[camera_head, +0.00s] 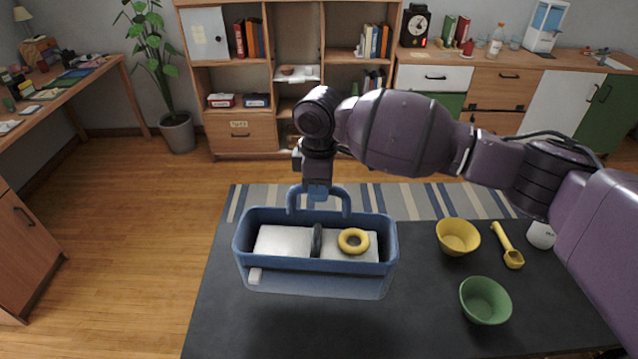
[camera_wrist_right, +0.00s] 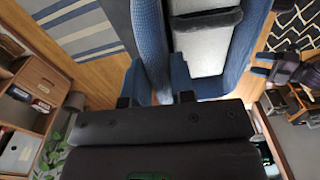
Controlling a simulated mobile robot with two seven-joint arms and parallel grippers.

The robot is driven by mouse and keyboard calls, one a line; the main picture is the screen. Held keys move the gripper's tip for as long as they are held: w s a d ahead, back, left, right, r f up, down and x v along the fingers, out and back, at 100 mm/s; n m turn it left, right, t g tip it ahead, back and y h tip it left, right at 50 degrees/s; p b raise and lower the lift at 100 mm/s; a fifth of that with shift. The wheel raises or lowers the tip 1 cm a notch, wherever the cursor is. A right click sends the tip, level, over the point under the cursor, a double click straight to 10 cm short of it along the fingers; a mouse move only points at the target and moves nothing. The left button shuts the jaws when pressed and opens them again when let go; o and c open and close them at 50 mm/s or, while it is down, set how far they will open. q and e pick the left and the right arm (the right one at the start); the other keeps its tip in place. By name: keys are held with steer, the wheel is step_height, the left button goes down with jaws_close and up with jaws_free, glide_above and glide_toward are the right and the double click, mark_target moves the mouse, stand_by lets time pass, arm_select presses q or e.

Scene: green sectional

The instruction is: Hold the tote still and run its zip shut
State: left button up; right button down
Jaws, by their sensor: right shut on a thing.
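The blue tote (camera_head: 317,281) is upright and open-topped at the dark table's left part. Inside are pale grey slabs, a dark upright piece (camera_head: 317,240) and a yellow ring (camera_head: 353,241). A small pale tab (camera_head: 255,276) on its front left may be the zip pull; I cannot be sure. My right gripper (camera_head: 318,191) comes down from above and is shut on the tote's far loop handle (camera_head: 346,202). In the right wrist view the tote's blue side (camera_wrist_right: 153,45) is close beyond the fingers (camera_wrist_right: 156,99). My left gripper is not seen.
On the dark table (camera_head: 225,325), right of the tote, are a yellow bowl (camera_head: 457,237), a green bowl (camera_head: 485,301), a yellow scoop (camera_head: 507,245) and a white item (camera_head: 541,235). The table's front middle is clear.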

mark_target(319, 210)
steer(key=shift+f, duration=1.05)
steer(key=shift+f+b, duration=0.45)
steer(key=shift+f, duration=1.3)
steer(key=shift+f+b, duration=0.35)
steer(key=shift+f, duration=0.45)
stand_by(0.6)
